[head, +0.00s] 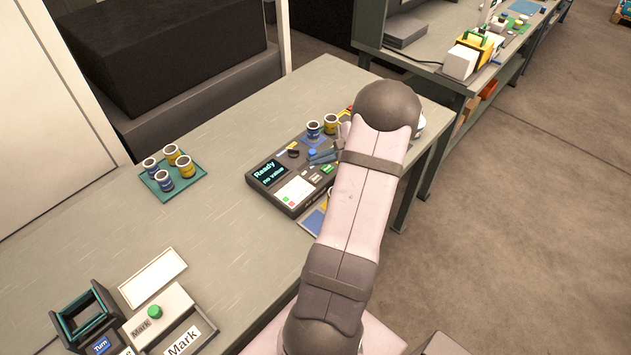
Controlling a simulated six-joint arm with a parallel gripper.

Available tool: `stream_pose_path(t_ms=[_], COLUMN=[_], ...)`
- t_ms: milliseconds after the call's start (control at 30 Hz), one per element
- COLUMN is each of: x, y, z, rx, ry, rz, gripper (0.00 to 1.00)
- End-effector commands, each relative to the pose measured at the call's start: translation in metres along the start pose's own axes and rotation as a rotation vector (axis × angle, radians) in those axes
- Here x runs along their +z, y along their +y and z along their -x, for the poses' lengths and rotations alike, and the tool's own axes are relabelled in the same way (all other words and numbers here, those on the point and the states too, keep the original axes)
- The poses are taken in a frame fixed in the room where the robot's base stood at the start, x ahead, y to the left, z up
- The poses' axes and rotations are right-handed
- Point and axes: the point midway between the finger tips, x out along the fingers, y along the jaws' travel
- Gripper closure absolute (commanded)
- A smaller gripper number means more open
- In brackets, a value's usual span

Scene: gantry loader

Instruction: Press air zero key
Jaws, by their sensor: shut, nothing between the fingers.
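A dark measuring unit (288,210) sits on the bench near its right side. Its lit screen (268,172) reads "Ready" and "no value". A pale panel (297,189) beside the screen carries small coloured marks or keys, and small green keys (327,169) show farther right. The labels are too small to read, so I cannot tell which is the air zero key. My gripper (322,157) is partly hidden behind my arm. It looks shut and empty, over the far right part of the unit. I cannot tell whether it touches anything.
Blue and yellow rings stand on a green tray (186,193) at left. A blue ring (313,130) and a yellow ring (331,124) stand behind the unit. A marking station with a green button (155,312) is at front left. The bench middle is clear.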

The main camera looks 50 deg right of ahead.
Motion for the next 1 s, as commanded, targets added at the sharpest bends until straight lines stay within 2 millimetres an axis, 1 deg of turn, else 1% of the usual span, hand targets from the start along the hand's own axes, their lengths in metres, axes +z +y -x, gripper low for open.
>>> stream_pose_path(t_ms=[33, 133, 300, 467, 1000], x=[-0.005, -0.012, -0.018, -0.021, -0.02], y=[0.006, 0.012, 0.018, 0.02, 0.02], z=[-0.008, -0.016, -0.025, -0.028, -0.028], rx=[0.001, 0.0, -0.001, -0.001, -0.001], ry=[0.0, 0.0, 0.0, 0.001, 0.0], rz=[-0.002, -0.001, 0.0, 0.0, 0.0], gripper=[1.0, 1.0, 1.0, 1.0, 1.0])
